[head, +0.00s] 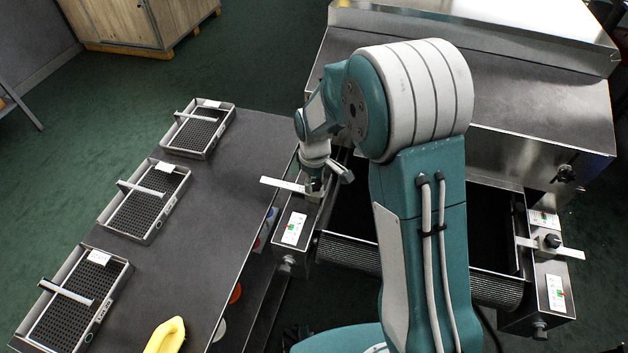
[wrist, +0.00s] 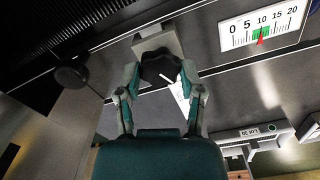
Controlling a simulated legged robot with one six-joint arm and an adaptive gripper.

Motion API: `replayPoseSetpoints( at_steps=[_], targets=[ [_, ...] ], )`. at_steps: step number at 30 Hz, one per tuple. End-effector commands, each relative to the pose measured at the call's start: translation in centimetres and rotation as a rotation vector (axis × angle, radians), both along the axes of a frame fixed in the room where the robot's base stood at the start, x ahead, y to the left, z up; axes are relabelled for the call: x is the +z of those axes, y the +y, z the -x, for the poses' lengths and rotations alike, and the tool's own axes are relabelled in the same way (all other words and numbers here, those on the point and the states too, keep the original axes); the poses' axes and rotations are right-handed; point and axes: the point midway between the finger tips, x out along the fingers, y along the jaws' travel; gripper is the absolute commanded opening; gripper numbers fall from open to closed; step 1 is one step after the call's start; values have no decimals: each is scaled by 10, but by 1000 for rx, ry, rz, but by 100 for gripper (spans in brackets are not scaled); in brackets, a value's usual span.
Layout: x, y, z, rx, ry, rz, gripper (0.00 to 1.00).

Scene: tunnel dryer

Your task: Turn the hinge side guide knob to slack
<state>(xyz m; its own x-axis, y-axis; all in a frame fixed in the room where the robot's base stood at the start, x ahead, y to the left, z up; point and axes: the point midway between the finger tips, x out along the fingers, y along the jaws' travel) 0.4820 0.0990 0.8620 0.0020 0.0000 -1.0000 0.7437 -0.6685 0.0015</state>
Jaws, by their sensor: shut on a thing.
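A black lobed knob (wrist: 160,66) sits on a grey metal block (wrist: 157,40) in the wrist view. My gripper (wrist: 161,75) has one finger on each side of it and is shut on it. A small white marked label (wrist: 176,88) shows beside the knob, partly behind my right finger. A second black knob (head: 552,241) stands free on the right guide block. The frames do not show which side has the hinge.
A white scale (wrist: 262,27) marked 0 to 20 has its red pointer in the green band, near 10. A dark table (head: 205,215) at left holds several mesh trays (head: 198,129) and a yellow object (head: 166,337). A mesh belt (head: 350,253) runs between the guide blocks.

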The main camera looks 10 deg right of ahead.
Motion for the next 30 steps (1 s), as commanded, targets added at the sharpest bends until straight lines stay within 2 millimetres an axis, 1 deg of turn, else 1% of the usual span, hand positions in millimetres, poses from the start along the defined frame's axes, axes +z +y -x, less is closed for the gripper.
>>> replayPoseSetpoints(
  at_steps=[1,21,30],
  targets=[
    [-3,-1,2,43,7,2,2],
    [-4,-1,3,679,10,0,3],
    [-4,-1,2,930,9,0,3]
  ],
)
